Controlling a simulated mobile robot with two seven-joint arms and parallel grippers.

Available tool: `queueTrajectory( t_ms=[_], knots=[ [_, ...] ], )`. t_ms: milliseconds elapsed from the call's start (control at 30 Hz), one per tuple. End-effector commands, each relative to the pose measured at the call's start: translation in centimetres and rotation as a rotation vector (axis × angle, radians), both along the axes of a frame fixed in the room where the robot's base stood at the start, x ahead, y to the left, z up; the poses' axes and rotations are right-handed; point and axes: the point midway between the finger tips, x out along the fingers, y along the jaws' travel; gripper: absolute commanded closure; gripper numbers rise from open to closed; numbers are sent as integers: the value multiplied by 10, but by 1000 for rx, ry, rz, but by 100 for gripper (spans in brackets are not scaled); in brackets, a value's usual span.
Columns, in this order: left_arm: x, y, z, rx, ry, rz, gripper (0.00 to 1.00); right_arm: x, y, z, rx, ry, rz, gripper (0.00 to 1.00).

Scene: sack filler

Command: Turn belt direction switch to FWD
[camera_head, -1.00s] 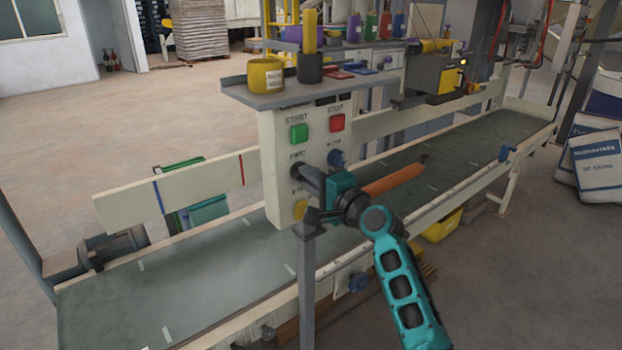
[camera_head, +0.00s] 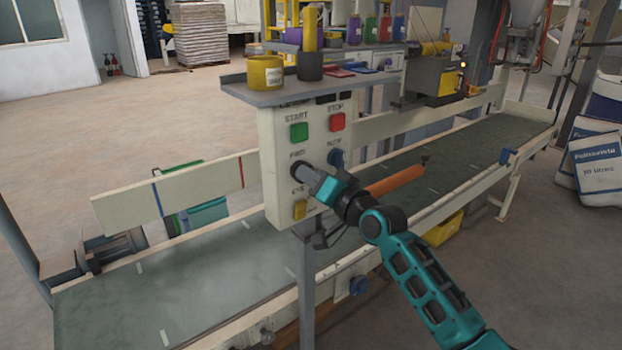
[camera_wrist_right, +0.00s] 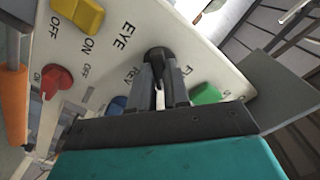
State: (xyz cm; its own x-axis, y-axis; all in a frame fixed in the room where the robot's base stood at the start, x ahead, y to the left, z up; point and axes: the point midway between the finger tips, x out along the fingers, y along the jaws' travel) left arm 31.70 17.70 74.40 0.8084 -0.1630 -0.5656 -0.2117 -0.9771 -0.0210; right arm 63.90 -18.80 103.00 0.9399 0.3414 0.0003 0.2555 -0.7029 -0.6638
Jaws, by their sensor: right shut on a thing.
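The cream control panel (camera_head: 270,165) stands at the belt's side. The belt direction switch is a black knob below the FWD label, and it shows in the wrist view (camera_wrist_right: 158,53) between the FWD and REV labels. My right gripper (camera_head: 303,174) reaches it from the right, and its two fingers (camera_wrist_right: 160,82) are closed on the knob. The fingers hide much of the knob, so I cannot tell which label it points to. My left gripper is not in view.
A green START button (camera_head: 299,132), a red STOP button (camera_head: 337,122), a blue knob (camera_head: 336,157) and a yellow switch (camera_head: 300,209) sit close around the knob. A shelf (camera_head: 265,95) juts out above. An orange bar (camera_head: 395,181) lies behind my gripper.

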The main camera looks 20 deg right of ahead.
Motion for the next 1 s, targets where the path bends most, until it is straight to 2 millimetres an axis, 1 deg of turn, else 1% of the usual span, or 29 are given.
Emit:
queueTrajectory(
  t_ms=[300,600,800,1000],
  knots=[
    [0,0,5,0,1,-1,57,0,0,0,-286,-100,0,100],
    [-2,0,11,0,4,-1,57,0,0,0,-515,-184,1,100],
    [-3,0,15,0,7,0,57,0,0,0,-617,-222,0,100],
    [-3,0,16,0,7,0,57,0,0,0,-677,-243,0,100]
  ],
)
